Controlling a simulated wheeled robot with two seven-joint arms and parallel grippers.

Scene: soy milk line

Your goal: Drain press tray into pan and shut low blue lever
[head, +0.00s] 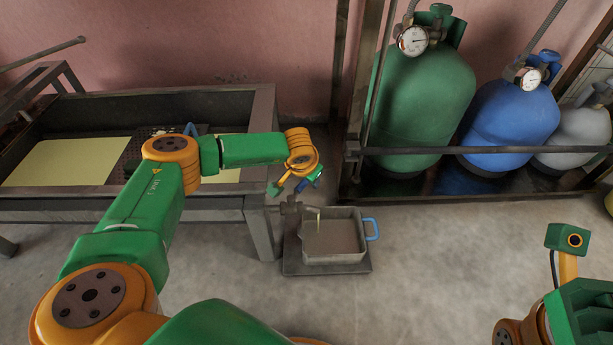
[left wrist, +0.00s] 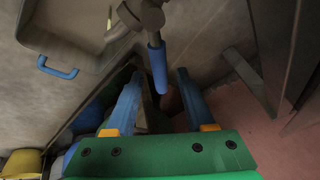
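The long dark press tray (head: 225,100) at the left holds pale yellow liquid. A spout with a valve (head: 290,206) comes off its right end, and a thin yellowish stream (head: 318,218) falls from it into the grey pan (head: 335,258). The pan has a blue handle. In the left wrist view the blue lever (left wrist: 157,68) hangs below the valve. My left gripper (left wrist: 155,80) is open, with the lever's tip between its fingertips and a gap to the fingers. In the head view this gripper (head: 293,185) is just above the valve. My right gripper is outside both views.
The pan stands on a low dark plate (head: 355,268) on the floor. A green cylinder (head: 425,95), a blue cylinder (head: 512,120) and a grey cylinder (head: 580,135) stand behind a metal rail (head: 470,150).

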